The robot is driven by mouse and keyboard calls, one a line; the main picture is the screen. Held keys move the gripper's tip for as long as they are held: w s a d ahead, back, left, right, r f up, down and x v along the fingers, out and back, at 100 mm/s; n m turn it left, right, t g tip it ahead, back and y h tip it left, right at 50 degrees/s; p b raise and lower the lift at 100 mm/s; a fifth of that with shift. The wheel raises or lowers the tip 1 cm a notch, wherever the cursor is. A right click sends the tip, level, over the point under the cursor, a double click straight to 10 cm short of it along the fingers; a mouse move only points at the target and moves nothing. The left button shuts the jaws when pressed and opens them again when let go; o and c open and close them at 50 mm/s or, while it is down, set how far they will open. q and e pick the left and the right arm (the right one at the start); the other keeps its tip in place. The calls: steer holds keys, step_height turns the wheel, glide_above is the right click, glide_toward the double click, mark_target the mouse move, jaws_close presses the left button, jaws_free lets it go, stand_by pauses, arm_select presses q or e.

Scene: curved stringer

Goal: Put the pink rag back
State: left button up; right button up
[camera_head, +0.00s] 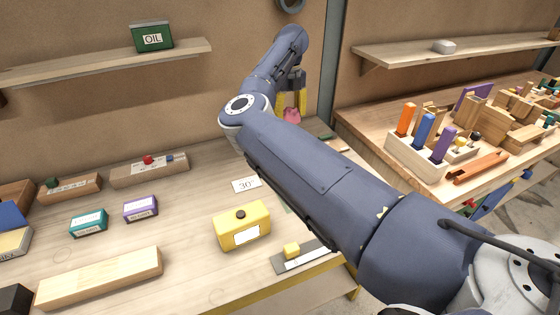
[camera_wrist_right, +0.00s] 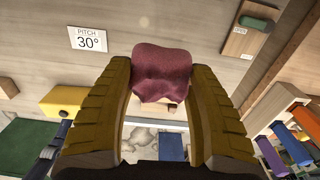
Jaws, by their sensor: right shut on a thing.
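The pink rag (camera_wrist_right: 163,72) is a crumpled, dusky pink cloth. It hangs between the yellow fingertips of my right gripper (camera_wrist_right: 165,85) in the right wrist view, pinched and held above the wooden bench. In the head view the rag (camera_head: 291,115) shows small, below the yellow fingers of my right gripper (camera_head: 291,102), beyond my right arm. My left gripper is not in view.
A "30°" card (camera_head: 246,185), a yellow box (camera_head: 242,226), and purple (camera_head: 140,208) and teal (camera_head: 89,222) boxes lie on the bench. A wall shelf (camera_head: 110,64) holds a green oil tin (camera_head: 152,37). The right-hand bench (camera_head: 370,124) is crowded with wooden blocks.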

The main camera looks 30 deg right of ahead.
step_height(320, 180, down, 19)
steer(key=shift+f, duration=0.1)
stand_by(0.7)
steer(key=o, duration=1.1)
step_height(320, 180, up, 12)
steer(key=shift+r, duration=0.1)
stand_by(0.3)
